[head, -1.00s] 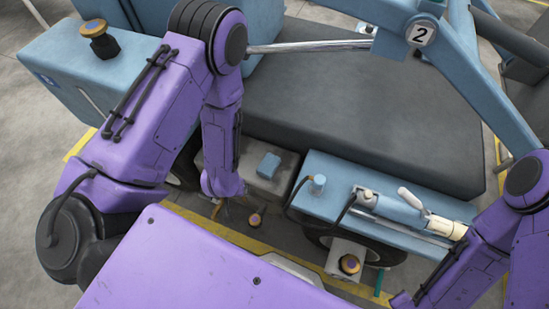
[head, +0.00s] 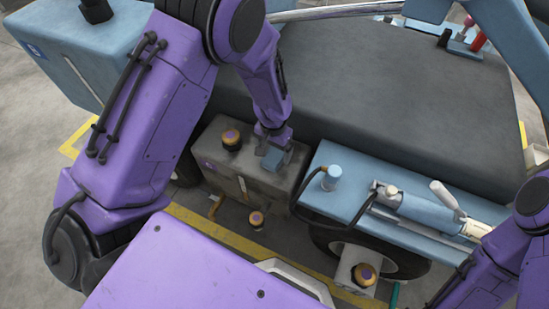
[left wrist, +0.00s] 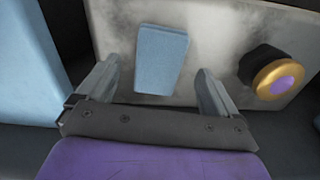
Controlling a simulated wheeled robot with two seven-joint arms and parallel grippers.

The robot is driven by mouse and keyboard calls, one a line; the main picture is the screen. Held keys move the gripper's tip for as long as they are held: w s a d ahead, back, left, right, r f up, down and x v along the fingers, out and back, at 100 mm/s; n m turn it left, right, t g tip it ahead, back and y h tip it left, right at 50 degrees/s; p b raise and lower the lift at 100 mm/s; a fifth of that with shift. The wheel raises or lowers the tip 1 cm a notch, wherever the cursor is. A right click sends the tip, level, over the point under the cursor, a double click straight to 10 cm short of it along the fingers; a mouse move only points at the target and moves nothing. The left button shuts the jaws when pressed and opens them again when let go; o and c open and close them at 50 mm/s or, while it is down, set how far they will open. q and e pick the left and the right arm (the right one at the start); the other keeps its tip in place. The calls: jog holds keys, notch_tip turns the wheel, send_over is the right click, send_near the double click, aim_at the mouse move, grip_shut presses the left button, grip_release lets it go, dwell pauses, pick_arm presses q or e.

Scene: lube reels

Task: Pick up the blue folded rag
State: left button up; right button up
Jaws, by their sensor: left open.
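The blue folded rag (head: 276,158) lies on top of a grey metal box (head: 230,170) in the head view. In the left wrist view the rag (left wrist: 162,60) appears as a light blue block between and just beyond the fingers. My left gripper (head: 271,146) is open above the box, with its fingers close to the rag and partly hiding it in the head view. In the left wrist view the open fingers of my left gripper (left wrist: 157,82) stand on either side of the rag, with a gap on each side. My right gripper is out of view.
A round orange-and-purple knob (head: 231,138) stands on the box near the rag; it also shows in the left wrist view (left wrist: 278,78). A blue unit with a hose and cylinder (head: 360,195) stands right of the box. A large dark padded surface (head: 400,110) lies behind.

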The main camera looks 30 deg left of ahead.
aim_at(274, 156)
pick_arm(q)
notch_tip(274, 156, down, 4)
jog(key=shift+r+b, duration=0.2)
jog(key=shift+b, duration=0.1)
jog(key=shift+r, duration=0.1)
jog(key=c, duration=1)
jog(key=shift+r, duration=0.1)
jog(key=shift+c, duration=0.2)
jog(key=shift+r, duration=0.35)
notch_tip(274, 156, up, 3)
jog(key=shift+p, duration=0.85)
jog(key=s+d+r+p, duration=0.2)
jog(key=s+d+r, duration=0.1)
jog(key=s, duration=0.3)
jog(key=s+d+r+p, duration=0.2)
jog(key=s+d+r, duration=0.2)
jog(key=s+r, duration=0.2)
jog(key=shift+s, duration=0.1)
